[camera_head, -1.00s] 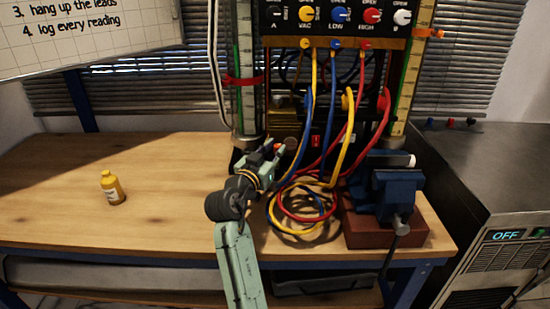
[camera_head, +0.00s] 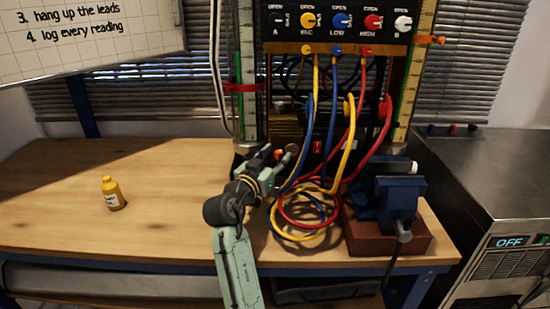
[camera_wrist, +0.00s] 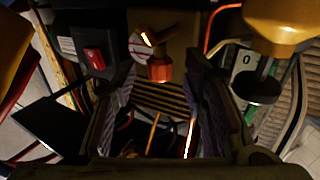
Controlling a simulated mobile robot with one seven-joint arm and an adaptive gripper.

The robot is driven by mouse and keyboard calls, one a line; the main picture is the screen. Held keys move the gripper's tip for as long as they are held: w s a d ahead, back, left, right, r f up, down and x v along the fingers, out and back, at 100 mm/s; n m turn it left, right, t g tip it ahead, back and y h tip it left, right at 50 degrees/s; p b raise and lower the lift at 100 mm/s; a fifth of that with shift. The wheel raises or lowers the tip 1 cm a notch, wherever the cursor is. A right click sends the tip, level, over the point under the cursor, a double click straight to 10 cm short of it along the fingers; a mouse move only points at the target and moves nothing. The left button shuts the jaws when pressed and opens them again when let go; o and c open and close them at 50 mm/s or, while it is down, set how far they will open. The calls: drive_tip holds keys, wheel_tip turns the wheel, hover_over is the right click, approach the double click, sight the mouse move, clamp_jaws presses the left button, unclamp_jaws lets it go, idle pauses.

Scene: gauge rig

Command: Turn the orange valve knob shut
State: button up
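The orange valve knob (camera_wrist: 159,69) shows in the wrist view, centred between my fingertips near the top of the gap. Its small ribbed cap sits on a tan and white fitting. In the head view a small orange spot (camera_head: 278,154), likely the same knob, shows between the finger ends. My gripper (camera_wrist: 160,62) is open, with its two dark ribbed fingers on either side of the knob and visible gaps between. I cannot tell how deep the knob sits between them. In the head view my gripper (camera_head: 280,150) points at the lower part of the rig.
Red, yellow and blue hoses (camera_head: 305,215) coil right of my gripper. A blue vise (camera_head: 390,195) stands on a red-brown block further right. A red switch (camera_wrist: 94,58) is left of the knob. A yellow bottle (camera_head: 113,193) stands left; the bench (camera_head: 60,225) around it is clear.

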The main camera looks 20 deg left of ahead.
drive_tip(key=s+a, duration=0.2)
drive_tip(key=s, duration=0.9)
drive_tip(key=shift+s, duration=0.4)
